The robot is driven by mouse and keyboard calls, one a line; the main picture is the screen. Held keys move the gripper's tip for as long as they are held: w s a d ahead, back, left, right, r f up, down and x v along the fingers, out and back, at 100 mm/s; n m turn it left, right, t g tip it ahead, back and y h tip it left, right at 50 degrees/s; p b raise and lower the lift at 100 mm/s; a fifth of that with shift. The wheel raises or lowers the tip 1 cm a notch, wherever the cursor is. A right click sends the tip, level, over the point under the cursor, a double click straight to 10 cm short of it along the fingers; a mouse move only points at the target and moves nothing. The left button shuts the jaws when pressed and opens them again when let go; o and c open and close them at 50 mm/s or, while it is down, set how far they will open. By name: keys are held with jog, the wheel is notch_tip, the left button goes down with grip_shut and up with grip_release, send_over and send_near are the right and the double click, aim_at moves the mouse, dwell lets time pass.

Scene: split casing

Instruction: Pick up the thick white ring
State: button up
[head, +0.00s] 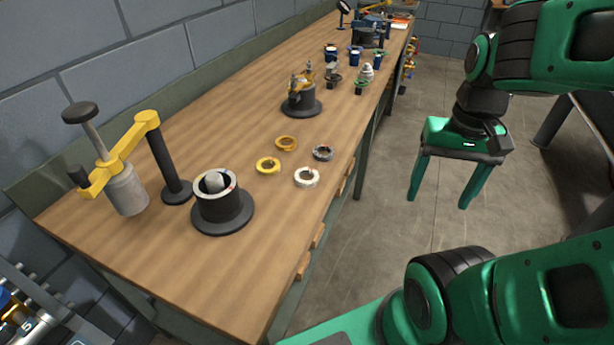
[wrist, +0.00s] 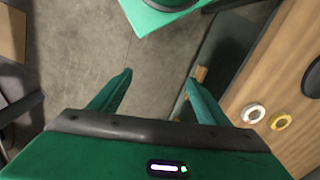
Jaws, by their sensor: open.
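The thick white ring (head: 306,184) lies flat on the wooden workbench, near its right edge. It also shows at the right of the wrist view (wrist: 245,113), beside a yellow ring (wrist: 280,128). My gripper (head: 437,200) is open and empty, pointing down over the floor to the right of the bench. Its two fingers stand well apart in the wrist view (wrist: 158,78), and the white ring lies outside them, off to the right.
Two yellow rings (head: 268,171) and a dark grey ring (head: 323,158) lie close to the white ring. A black stand with a cup (head: 222,222) and a yellow-armed press (head: 125,155) stand at left. A dark fixture (head: 302,108) stands farther back. Bare wood surrounds the rings.

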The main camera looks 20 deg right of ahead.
jog(key=w+a+r+m, duration=0.1)
jog(key=w+a+m, duration=0.25)
jog(key=w, duration=0.35)
jog(key=w+a+r+m, duration=0.2)
jog(key=w+m, duration=0.2)
jog(key=w, duration=0.2)
jog(key=m, duration=0.8)
send_near(305, 179)
jog(key=shift+s+f, duration=0.25)
jog(key=shift+f, duration=0.55)
jog(key=f, duration=0.5)
jog(key=shift+w+a, duration=0.1)
jog(key=shift+w, duration=0.1)
jog(key=shift+r, duration=0.1)
jog(key=c, duration=1.1)
